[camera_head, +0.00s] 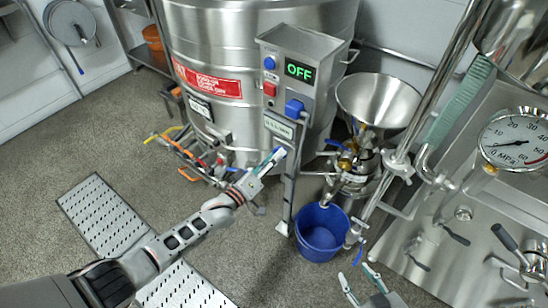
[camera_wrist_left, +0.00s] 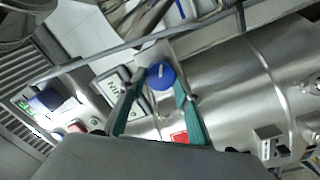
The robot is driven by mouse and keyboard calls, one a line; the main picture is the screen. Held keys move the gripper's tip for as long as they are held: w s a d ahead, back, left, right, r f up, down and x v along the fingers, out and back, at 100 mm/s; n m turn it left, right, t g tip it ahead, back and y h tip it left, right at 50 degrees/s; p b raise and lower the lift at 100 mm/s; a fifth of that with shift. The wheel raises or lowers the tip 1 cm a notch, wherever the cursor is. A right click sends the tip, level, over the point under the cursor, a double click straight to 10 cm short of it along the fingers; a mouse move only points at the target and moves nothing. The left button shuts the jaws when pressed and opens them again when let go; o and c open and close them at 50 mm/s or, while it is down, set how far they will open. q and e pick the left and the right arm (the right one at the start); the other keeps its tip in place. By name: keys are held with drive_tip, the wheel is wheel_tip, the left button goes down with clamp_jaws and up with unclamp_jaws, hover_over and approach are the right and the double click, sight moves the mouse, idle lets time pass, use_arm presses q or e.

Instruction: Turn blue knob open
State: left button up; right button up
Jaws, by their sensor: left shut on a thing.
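The round blue knob (camera_wrist_left: 161,75) with a white line on its face sits between the two green fingers of my left gripper (camera_wrist_left: 163,98) in the left wrist view, just past a printed label plate. My left gripper (camera_head: 271,160) is at the lower end of the grey control box (camera_head: 291,85) in the head view, and its fingers are shut on the knob. The knob is mostly hidden there. My right gripper (camera_head: 361,284) is low in the head view, with its fingers apart and empty.
The box carries a green OFF display (camera_head: 299,71), a red button (camera_head: 270,89) and a larger blue switch (camera_head: 294,108). A steel tank (camera_head: 255,30) stands behind it. A blue bucket (camera_head: 322,231), a steel funnel (camera_head: 378,100) and a pressure gauge (camera_head: 515,138) are to the right.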

use_arm(q)
drive_tip(key=o, duration=1.1)
drive_tip(key=v, duration=1.2)
drive_tip(key=shift+s+d, duration=0.1)
drive_tip(key=shift+s, duration=0.05)
